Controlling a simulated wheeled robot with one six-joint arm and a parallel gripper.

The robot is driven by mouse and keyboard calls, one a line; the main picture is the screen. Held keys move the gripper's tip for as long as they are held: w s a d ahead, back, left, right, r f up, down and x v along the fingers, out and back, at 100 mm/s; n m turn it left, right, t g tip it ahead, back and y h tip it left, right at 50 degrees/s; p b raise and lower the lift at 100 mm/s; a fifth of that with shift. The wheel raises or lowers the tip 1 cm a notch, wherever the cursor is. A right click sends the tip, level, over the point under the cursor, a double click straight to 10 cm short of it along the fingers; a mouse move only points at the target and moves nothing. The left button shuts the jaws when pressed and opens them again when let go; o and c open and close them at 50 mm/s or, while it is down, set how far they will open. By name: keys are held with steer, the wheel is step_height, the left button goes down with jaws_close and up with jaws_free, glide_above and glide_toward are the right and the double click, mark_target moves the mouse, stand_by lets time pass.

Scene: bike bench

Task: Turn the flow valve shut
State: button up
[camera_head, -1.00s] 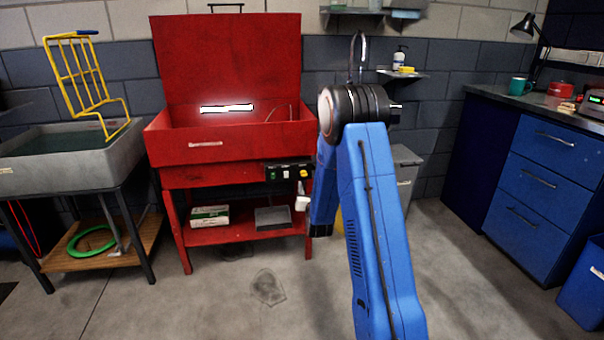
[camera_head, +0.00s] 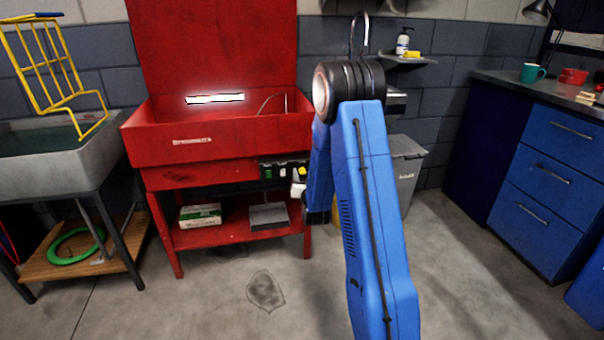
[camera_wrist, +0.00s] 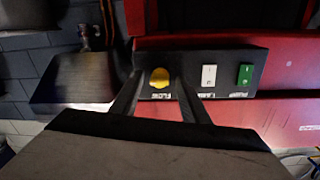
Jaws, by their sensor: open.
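The flow valve is a yellow knob (camera_wrist: 160,77) on a black control panel (camera_wrist: 205,62), with a label reading FLOW beside it in the wrist view. In the head view the yellow knob (camera_head: 303,172) is at the right end of the panel on the front of the red parts washer (camera_head: 230,140). My gripper (camera_wrist: 157,82) is open in the wrist view. Its two dark fingers point at the panel, one on each side of the knob. I cannot tell whether they touch it. In the head view my arm hides most of the gripper.
A white switch (camera_wrist: 209,76) and a green switch (camera_wrist: 245,75) sit beside the knob. A grey bin (camera_head: 408,165) stands right of the washer. A stone sink (camera_head: 60,165) is on the left and blue drawers (camera_head: 545,178) on the right. The floor in front is clear.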

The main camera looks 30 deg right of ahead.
steer(key=c, duration=1)
